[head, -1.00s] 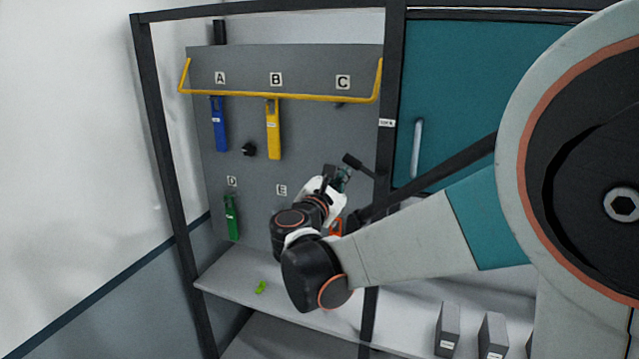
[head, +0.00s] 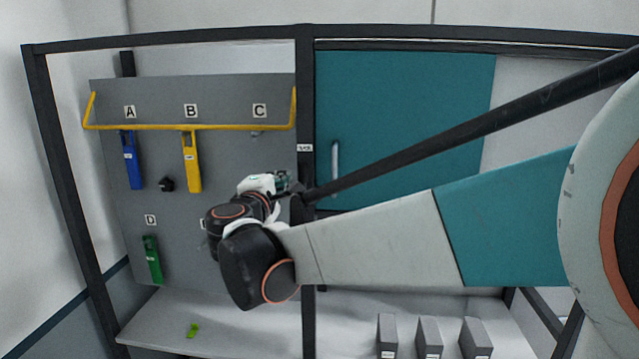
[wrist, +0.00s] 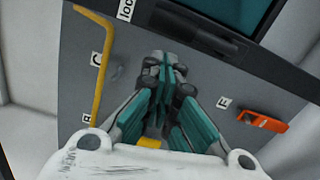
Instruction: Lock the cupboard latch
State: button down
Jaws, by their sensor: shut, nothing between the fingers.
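The teal cupboard door (head: 400,110) is right of the black post in the head view and looks shut, with a pale upright handle (head: 335,160). A small lock label (head: 305,148) is on the post; it also shows in the wrist view (wrist: 125,10). In the wrist view a dark lever-like bar (wrist: 205,32), apparently the latch, lies beside the teal door edge. My gripper (wrist: 163,62) is shut and empty, its tips below and left of that bar; I cannot tell whether they touch. In the head view my gripper (head: 284,182) is by the post, and my arm hides the latch.
A grey board (head: 220,95) holds a yellow rail (head: 215,127), blue (head: 132,165), yellow (head: 192,165) and green (head: 151,260) hanging tools. An orange one (wrist: 262,120) shows in the wrist view. Grey blocks (head: 388,335) stand on the lower shelf.

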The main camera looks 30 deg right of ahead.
jog(key=shift+s+d+r+m, duration=0.3)
jog(key=shift+s+d+r, duration=0.1)
jog(key=shift+s+d, duration=0.15)
dwell(0.5)
